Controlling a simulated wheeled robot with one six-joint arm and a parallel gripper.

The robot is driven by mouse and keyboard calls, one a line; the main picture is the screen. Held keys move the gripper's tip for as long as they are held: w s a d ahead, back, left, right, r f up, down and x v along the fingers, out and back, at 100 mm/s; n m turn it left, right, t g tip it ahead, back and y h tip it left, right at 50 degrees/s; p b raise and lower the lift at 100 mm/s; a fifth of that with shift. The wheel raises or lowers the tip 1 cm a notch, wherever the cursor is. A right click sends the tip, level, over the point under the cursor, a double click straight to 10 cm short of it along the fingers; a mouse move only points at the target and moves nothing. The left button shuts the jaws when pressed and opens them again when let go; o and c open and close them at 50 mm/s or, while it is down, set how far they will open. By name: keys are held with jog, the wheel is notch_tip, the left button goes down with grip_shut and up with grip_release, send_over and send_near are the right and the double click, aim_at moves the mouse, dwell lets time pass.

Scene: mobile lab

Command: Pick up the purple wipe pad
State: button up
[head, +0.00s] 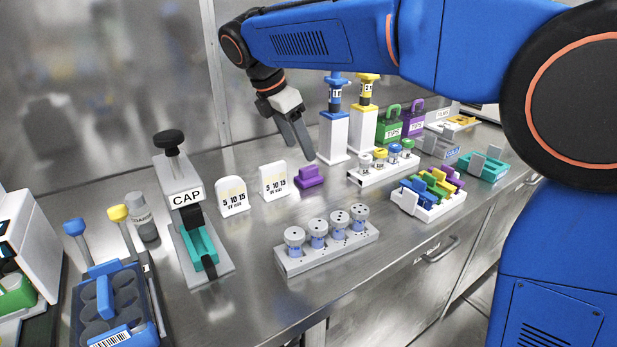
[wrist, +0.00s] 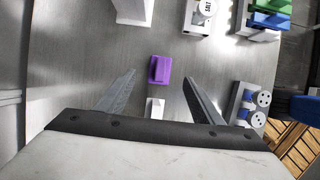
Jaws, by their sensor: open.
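The purple wipe pad (head: 310,176) lies on the steel bench, to the right of two white cards in the head view. It has a raised grip on top. In the wrist view the purple wipe pad (wrist: 160,70) lies ahead of my gripper, roughly centred between the two fingers. My gripper (head: 299,150) hangs above the bench just above and left of the pad in the head view. Its fingers are open and empty, and they also show in the wrist view (wrist: 163,84). The fingers appear apart from the pad.
A white card (head: 273,181) stands close left of the pad. A white stand with a blue top (head: 333,138) rises behind it. A rack of capped vials (head: 327,252) lies in front, and another rack (head: 384,172) is to the right. Bare bench lies between them.

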aim_at(308, 168)
jog(key=shift+x, duration=4.55)
jog(key=shift+s, duration=0.15)
jog(key=c, duration=1.1)
